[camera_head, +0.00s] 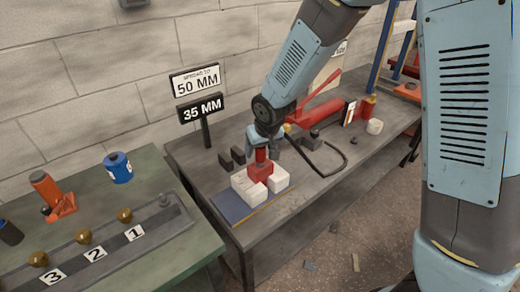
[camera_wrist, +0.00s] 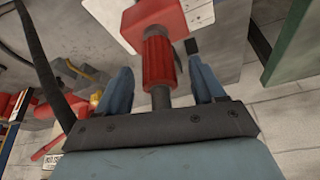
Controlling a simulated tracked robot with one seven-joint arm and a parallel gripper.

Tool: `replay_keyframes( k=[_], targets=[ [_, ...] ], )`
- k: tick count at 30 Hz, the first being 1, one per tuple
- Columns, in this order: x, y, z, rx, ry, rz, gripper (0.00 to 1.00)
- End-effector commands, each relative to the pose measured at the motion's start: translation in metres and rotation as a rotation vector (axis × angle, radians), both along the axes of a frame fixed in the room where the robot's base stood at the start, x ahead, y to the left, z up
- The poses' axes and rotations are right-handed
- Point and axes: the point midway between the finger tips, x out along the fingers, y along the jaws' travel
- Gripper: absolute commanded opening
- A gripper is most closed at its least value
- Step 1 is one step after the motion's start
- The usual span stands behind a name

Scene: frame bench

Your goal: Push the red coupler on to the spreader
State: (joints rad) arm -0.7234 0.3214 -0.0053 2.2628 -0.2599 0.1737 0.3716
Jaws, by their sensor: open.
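The red ribbed coupler (camera_wrist: 158,62) stands between my gripper's two blue fingers in the wrist view, with a dark stem on its near end. Its far end meets or nearly meets the red body of the spreader (camera_wrist: 152,22); I cannot tell whether it is fully seated. In the head view the coupler (camera_head: 261,155) is upright above the red spreader body (camera_head: 261,172), which sits between white blocks (camera_head: 246,188). My gripper (camera_head: 264,146) is over it from above. My gripper (camera_wrist: 160,85) is open, with a finger on each side of the coupler.
A black hose (camera_head: 333,172) loops on the grey bench right of the spreader. A red pump (camera_head: 318,116) with a raised handle stands behind. Small dark blocks (camera_head: 231,158) lie to the left. Signs (camera_head: 200,107) reading 50 MM and 35 MM stand at the back. A green bench (camera_head: 150,240) is at left.

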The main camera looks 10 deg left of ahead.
Motion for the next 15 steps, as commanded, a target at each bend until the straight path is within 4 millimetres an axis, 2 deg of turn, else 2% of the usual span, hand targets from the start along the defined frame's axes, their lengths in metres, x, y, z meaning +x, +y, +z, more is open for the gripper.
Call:
replay_keyframes(
  k=[15],
  targets=[
    [-0.023,-0.017,0.070,0.003,-0.003,-0.003,0.69]
  ],
)
